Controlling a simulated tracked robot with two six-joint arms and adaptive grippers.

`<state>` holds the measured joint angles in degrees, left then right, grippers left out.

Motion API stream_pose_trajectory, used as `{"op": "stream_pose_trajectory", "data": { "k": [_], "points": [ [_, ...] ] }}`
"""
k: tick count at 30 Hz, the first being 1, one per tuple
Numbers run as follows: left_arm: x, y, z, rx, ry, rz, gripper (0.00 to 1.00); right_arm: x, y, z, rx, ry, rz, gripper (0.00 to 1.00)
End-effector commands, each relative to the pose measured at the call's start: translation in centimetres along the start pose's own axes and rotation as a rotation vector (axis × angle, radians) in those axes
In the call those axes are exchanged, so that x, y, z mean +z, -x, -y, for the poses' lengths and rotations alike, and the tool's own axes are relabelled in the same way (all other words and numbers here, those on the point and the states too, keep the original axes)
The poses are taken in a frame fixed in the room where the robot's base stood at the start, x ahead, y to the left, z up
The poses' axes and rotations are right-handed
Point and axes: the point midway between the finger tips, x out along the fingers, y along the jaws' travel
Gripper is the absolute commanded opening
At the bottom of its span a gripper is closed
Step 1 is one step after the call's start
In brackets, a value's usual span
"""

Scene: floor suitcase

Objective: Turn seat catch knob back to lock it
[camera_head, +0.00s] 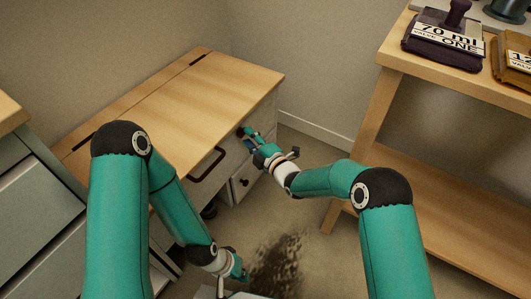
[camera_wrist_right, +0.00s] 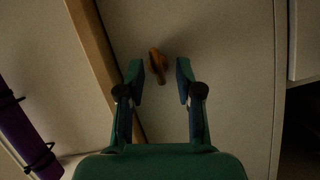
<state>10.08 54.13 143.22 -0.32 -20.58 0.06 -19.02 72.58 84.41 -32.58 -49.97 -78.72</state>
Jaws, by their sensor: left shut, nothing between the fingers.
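The knob (camera_wrist_right: 158,65) is small and orange-brown on a pale panel in the right wrist view. It appears between the fingertips of my right gripper (camera_wrist_right: 159,72), which is open with one finger on each side. I cannot tell whether the fingers touch it. In the head view my right gripper (camera_head: 245,135) is at the right end of the wooden-topped seat chest's front (camera_head: 200,92) and hides the knob. My left gripper (camera_head: 241,275) is shut and empty, low over the floor in front of the chest.
The chest has a dark handle (camera_head: 207,165) and a small drawer with a knob (camera_head: 244,183). A wooden bench (camera_head: 450,85) with labelled weights (camera_head: 444,45) stands at right, grey-green drawers (camera_head: 35,205) at left. A dark stain (camera_head: 280,262) marks the floor. The wrist view shows a purple roll (camera_wrist_right: 28,130).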

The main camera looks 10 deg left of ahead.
Motion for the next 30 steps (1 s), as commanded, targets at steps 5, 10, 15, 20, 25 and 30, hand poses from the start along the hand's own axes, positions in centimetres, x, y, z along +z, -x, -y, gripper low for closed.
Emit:
{"op": "stream_pose_trajectory", "data": {
  "k": [5,10,15,20,25,30],
  "points": [
    [0.0,0.0,0.0,0.000,0.000,0.000,0.00,0.1,3.1,0.0,-0.002,-0.003,0.003,0.35],
    [0.0,0.0,0.0,0.000,0.000,0.000,0.00,0.2,6.3,0.1,-0.002,-0.002,0.003,0.35],
    [0.0,0.0,0.0,0.000,0.000,0.000,0.00,0.2,8.7,0.2,-0.004,-0.002,0.003,0.35],
    [0.0,0.0,0.0,0.000,0.000,0.000,0.00,0.1,9.7,0.2,-0.002,-0.002,0.001,0.35],
    [0.0,0.0,0.0,0.000,0.000,0.000,0.00,0.1,9.9,0.2,-0.002,-0.001,0.001,0.35],
    [0.0,0.0,0.0,0.000,0.000,0.000,0.00,0.1,9.9,0.2,-0.003,-0.002,0.001,0.35]
  ]
}}
